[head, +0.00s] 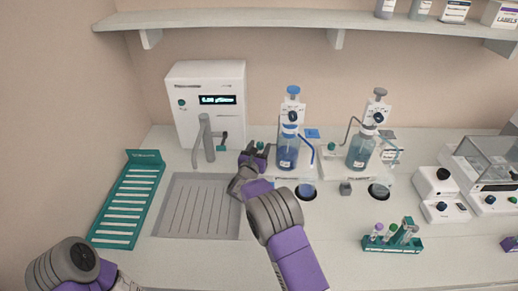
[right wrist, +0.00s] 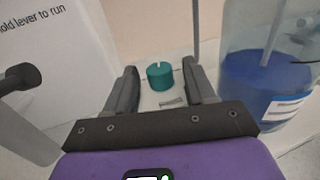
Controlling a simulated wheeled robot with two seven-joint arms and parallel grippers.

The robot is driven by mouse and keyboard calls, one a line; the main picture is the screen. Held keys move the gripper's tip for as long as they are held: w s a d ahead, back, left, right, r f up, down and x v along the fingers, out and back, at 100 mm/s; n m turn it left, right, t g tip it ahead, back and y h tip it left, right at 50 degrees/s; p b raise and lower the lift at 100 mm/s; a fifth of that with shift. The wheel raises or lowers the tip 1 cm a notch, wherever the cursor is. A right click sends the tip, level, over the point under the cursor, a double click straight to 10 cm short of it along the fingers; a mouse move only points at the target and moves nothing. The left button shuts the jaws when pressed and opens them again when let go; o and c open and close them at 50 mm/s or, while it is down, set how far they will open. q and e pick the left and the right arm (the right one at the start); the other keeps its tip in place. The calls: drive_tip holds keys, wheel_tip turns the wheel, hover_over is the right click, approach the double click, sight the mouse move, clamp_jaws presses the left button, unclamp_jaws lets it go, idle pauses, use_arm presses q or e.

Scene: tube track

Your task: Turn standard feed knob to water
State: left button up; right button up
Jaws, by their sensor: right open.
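A small teal knob (right wrist: 160,77) with a white mark on its top stands on a pale base in the right wrist view. The mark points away from my gripper, toward the back wall. The knob also shows in the head view (head: 260,145), left of the blue-topped bottle dispenser (head: 288,150). My right gripper (head: 253,157) is open, with its fingers on either side of the knob in the picture; I cannot tell whether they touch it. The knob's lettering is not readable. Of my left arm only a link shows at the bottom left; its gripper is out of view.
A white water unit (head: 207,85) with a grey tap (head: 205,140) stands left of my gripper, above a grooved drain tray (head: 195,210). A second bottle dispenser (head: 362,152) stands to the right. A teal tube rack (head: 392,242) is at front right.

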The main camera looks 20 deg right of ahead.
clamp_jaws()
